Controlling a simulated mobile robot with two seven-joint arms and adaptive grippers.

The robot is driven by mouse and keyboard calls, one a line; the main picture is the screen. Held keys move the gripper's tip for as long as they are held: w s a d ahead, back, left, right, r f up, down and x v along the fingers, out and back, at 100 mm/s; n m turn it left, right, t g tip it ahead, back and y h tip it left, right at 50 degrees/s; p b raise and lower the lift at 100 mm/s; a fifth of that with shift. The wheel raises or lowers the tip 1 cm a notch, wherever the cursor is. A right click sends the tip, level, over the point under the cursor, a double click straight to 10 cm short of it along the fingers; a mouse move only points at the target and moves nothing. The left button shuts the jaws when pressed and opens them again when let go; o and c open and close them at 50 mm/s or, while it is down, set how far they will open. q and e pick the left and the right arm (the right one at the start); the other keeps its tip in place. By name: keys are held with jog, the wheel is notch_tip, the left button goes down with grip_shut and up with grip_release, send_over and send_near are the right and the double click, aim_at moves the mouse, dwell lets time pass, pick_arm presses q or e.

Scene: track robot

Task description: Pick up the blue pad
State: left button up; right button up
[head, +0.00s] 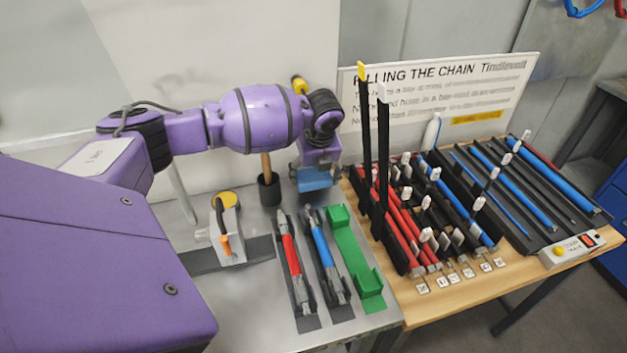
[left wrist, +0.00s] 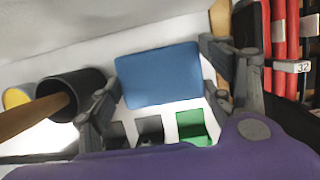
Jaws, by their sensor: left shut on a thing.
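The blue pad (head: 314,179) shows at the back right of the grey metal table, below my left wrist. In the left wrist view the blue pad (left wrist: 160,75) is a flat blue rectangle, slightly tilted, between the two grey fingers. My left gripper (left wrist: 163,82) is shut on it. In the head view my purple left arm reaches in from the left, and the fingers are mostly hidden. I cannot tell how far the pad is above the table. My right gripper is in neither view.
A black cup (head: 269,190) with a wooden-handled tool stands close left of the pad. Red (head: 291,259) and blue (head: 324,255) tools and a green holder (head: 346,240) lie in front. A wooden table (head: 440,310) with racks of rods, some tall, is close on the right.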

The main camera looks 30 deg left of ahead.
pick_arm(q)
jog(key=s+d+r+p, duration=0.1)
jog(key=s+d+r, duration=0.7)
jog(key=s+r, duration=0.2)
jog(key=shift+s, duration=0.75)
